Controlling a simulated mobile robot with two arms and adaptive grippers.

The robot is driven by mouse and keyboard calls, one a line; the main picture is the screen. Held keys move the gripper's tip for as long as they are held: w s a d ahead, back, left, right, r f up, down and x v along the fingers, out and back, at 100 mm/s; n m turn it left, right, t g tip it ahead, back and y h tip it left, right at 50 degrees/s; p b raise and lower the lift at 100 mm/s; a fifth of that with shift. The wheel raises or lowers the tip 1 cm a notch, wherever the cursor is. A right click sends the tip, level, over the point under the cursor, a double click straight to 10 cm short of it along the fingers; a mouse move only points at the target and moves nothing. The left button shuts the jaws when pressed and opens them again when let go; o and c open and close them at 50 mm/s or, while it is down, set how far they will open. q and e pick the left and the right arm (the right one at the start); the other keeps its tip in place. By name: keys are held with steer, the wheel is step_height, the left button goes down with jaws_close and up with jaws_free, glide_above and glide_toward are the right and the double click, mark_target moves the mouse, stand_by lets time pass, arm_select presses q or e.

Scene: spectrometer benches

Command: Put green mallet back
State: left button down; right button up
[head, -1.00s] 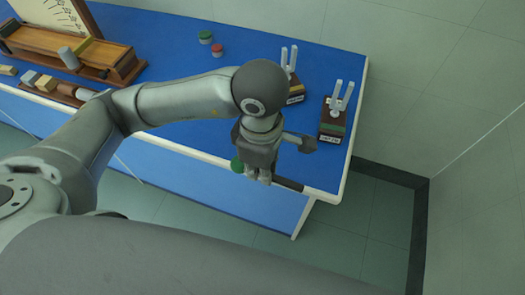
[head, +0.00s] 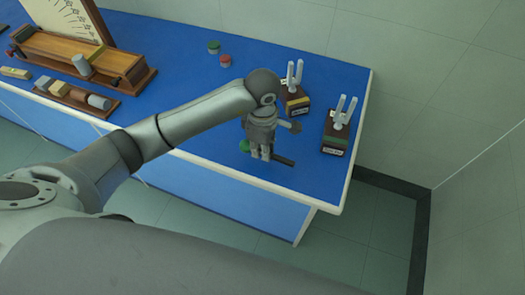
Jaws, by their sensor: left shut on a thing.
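The green mallet shows as a green head (head: 244,146) and a dark handle (head: 284,161) on either side of my left gripper (head: 260,157). The gripper is shut on it, and the fingers hide its middle. It is over the blue table near the front edge; I cannot tell if it touches the top. Behind and right of the gripper stand two tuning forks on dark wooden boxes. One box has a yellow band (head: 296,103), the other a green band (head: 335,141). My right gripper is not in view.
A small green-topped pad (head: 213,47) and a red-topped one (head: 225,61) lie at the back of the blue table (head: 185,75). A wooden apparatus (head: 75,58) and a block rack (head: 75,97) stand at the left. The wall is at the right.

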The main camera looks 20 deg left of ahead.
arm_select(q)
steer(key=shift+w+a+f, duration=0.15)
steer(key=shift+w+f, duration=0.1)
steer(key=shift+f, duration=0.05)
step_height(320, 180, down, 2)
steer(key=shift+f+p, duration=0.1)
steer(key=shift+p, duration=0.8)
steer(key=shift+f, duration=0.4)
steer(key=shift+f, duration=0.1)
steer(key=c, duration=1.5)
jaws_free()
